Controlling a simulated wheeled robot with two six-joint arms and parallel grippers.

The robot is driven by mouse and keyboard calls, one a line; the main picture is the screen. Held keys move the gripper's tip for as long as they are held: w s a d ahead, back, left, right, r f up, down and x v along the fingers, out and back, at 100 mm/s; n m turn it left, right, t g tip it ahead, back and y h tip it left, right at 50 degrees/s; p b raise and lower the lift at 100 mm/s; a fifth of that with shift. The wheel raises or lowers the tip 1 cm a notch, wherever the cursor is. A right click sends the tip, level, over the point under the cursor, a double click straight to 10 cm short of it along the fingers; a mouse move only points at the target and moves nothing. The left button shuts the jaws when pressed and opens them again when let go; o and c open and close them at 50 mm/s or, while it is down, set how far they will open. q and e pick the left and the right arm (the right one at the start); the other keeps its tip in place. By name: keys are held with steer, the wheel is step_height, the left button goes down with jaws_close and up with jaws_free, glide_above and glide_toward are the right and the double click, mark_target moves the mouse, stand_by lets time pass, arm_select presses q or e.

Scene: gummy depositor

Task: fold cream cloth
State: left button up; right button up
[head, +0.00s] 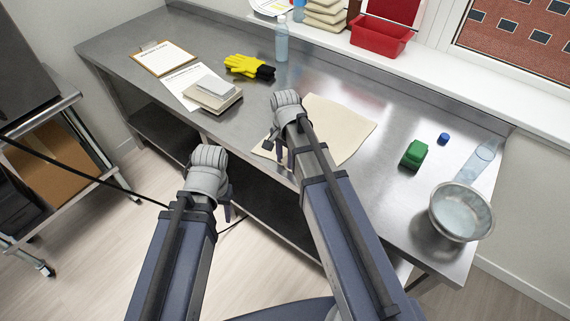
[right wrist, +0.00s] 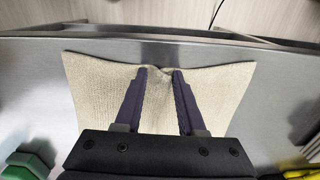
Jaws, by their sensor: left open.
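The cream cloth (head: 337,122) lies mostly flat on the steel table, its near corner reaching the front edge. My right gripper (head: 279,157) is at the cloth's near edge, and my right arm covers part of the cloth. In the right wrist view, the right gripper's fingers (right wrist: 160,72) stand apart over the cloth (right wrist: 95,85), with a small pucker of its edge between the tips. My left gripper (head: 229,212) is open and empty, off the table's front edge, left of the cloth and apart from it.
A metal bowl (head: 460,212), green block (head: 414,154) and blue cap (head: 443,138) stand right of the cloth. Stacked boxes (head: 213,95), yellow gloves (head: 245,66) and a clipboard (head: 163,58) lie left. A bottle (head: 281,42) stands behind.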

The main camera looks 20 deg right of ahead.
steer(key=c, duration=0.5)
steer(key=shift+r, duration=0.2)
jaws_close()
steer(key=w+d+r+p, duration=1)
steer(key=d+r+p, duration=0.3)
steer(key=r+p, duration=0.1)
steer(key=w+d+f+b, duration=0.3)
steer(key=d+f+b, duration=0.1)
steer(key=w+d+f+b, duration=0.3)
steer(key=d+f+b, duration=0.1)
steer(key=d, duration=0.1)
steer(key=w+d+f+b, duration=0.3)
steer(key=d+f+b, duration=0.1)
steer(key=d+f, duration=0.1)
steer(key=shift+w+d+b, duration=0.1)
steer(key=shift+w+b, duration=0.2)
steer(key=shift+w, duration=0.05)
